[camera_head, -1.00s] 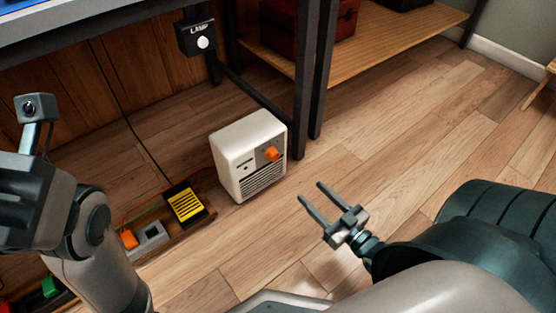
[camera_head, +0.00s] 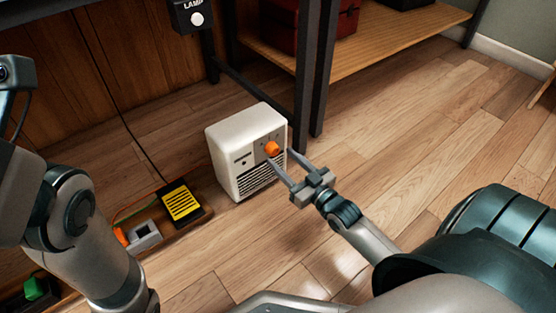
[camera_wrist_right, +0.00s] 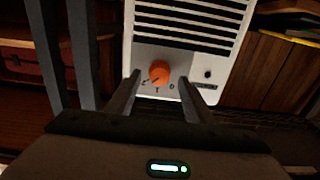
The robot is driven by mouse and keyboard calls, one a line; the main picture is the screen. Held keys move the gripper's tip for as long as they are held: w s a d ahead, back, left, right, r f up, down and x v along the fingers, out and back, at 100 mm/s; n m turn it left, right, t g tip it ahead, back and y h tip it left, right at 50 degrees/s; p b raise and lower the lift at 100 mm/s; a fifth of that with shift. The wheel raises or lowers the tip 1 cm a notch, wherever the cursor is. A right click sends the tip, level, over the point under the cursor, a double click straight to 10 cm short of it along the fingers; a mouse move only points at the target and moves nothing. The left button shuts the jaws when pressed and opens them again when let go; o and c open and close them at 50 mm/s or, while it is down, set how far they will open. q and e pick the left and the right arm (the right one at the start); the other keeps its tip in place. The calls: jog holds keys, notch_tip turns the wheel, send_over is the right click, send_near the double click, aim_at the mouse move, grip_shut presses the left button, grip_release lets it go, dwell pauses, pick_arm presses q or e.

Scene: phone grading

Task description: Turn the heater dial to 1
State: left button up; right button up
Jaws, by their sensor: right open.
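The white heater (camera_head: 243,140) stands upright on the wooden floor, its front with dark vent slots facing my right arm. Its orange dial (camera_head: 272,149) is on the upper right of that front. My right gripper (camera_head: 281,163) is open, its fingers pointing at the dial. In the right wrist view the orange dial (camera_wrist_right: 160,72) shows between the two fingers (camera_wrist_right: 160,85), slightly beyond their tips, and nothing is held. Small marks sit around the dial on the heater (camera_wrist_right: 190,45), too small to read surely. My left arm is at the left; its gripper is not visible.
A dark metal table leg (camera_head: 304,85) stands close behind the heater's right side. A lamp switch box (camera_head: 193,17) hangs above. A yellow-and-black block (camera_head: 182,202) and a grey socket (camera_head: 145,235) lie left of the heater. The floor at right is clear.

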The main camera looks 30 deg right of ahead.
aim_at(276, 153)
jog(key=w+b, duration=0.1)
jog(key=w, duration=0.1)
jog(key=shift+w+a+f, duration=0.1)
jog(key=shift+w, duration=0.55)
jog(key=c, duration=1)
jog(key=shift+c, duration=0.2)
